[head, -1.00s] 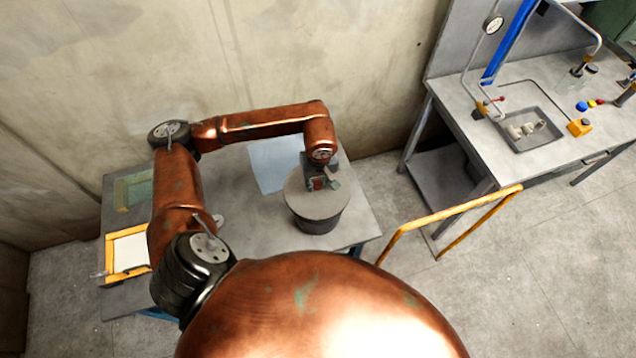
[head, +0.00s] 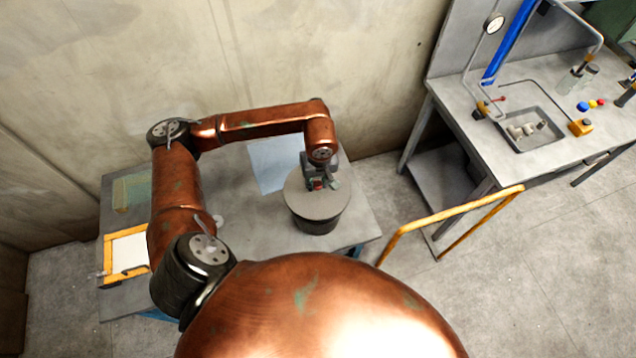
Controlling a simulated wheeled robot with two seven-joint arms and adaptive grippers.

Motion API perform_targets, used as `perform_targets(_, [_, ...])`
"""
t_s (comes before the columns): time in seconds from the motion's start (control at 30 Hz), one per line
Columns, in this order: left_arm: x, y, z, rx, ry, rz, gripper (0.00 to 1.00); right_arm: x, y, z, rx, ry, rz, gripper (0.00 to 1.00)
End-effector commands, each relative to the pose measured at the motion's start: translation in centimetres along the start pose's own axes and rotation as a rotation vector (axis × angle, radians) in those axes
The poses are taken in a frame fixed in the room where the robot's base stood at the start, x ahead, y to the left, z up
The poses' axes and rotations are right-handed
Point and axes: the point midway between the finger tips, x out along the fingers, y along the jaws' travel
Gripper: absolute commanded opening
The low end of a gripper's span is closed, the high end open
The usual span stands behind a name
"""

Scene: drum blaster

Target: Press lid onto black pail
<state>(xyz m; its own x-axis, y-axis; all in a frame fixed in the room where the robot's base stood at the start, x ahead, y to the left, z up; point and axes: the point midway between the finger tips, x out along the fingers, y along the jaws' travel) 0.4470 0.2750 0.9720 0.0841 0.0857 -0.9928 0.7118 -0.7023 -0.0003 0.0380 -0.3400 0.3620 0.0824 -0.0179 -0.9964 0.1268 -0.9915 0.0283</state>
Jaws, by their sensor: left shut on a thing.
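The black pail (head: 317,224) stands upright on the grey table (head: 250,230), near its right side. A grey round lid (head: 312,202) lies level over the pail's top. Whether its rim is fully seated all round I cannot tell. My left gripper (head: 319,185) points down at the far part of the lid, shut on a small red part there, likely the lid's knob or handle; the fingers partly hide it. My right gripper is not in view.
A pale blue sheet (head: 270,163) lies on the table behind the pail. A yellow-framed tray (head: 126,254) and a greenish tray (head: 132,192) are at the left. A yellow rail (head: 455,212) and a grey workbench (head: 470,95) stand to the right.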

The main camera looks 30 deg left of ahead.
Motion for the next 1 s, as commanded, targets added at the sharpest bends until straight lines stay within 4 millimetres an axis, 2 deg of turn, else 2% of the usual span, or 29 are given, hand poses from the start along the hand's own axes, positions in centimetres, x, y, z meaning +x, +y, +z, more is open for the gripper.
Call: perform_targets(1.0, [0.3,-0.03,0.02,0.0,0.0,0.0,0.0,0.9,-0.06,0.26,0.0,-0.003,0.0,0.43])
